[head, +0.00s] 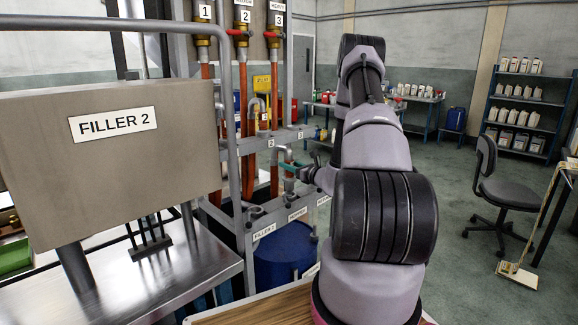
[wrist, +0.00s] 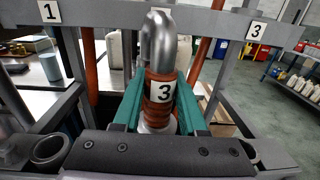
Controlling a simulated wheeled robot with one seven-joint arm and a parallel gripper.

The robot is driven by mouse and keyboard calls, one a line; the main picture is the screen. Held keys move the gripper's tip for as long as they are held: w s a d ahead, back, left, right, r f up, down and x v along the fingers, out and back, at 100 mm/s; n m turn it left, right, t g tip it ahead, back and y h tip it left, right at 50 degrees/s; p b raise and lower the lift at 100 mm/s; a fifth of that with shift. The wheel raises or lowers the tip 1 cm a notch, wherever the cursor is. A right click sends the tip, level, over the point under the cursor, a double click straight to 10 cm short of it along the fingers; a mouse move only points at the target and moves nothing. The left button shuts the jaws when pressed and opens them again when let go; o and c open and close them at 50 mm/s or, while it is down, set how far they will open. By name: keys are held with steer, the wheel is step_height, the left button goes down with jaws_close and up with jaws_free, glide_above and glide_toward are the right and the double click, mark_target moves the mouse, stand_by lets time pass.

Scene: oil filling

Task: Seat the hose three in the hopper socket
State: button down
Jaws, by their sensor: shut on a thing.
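Hose three shows in the wrist view as a ribbed orange-brown end (wrist: 161,88) with a "3" tag and a bent metal pipe above it. My gripper (wrist: 160,96) has its teal fingers shut on either side of this end. A pale collar shows below it; I cannot tell whether it belongs to the hose or a socket. In the head view my gripper (head: 287,166) is at the pipe rack, partly hidden by my arm. A row of labelled sockets (head: 256,212) runs along the lower rail.
Other orange hoses (head: 206,100) hang from the numbered valves. The rack rail (wrist: 105,20) with tags 1 and 3 crosses behind the held hose. An open grey ring (wrist: 48,148) is at left. A blue drum (head: 283,252) stands below the sockets.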

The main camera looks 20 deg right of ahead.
mark_target(294, 180)
stand_by(0.5)
steer(key=shift+f, duration=2.75)
steer(key=shift+c, duration=1.1)
jaws_free()
steer(key=shift+s, duration=0.1)
steer(key=shift+v, duration=2.35)
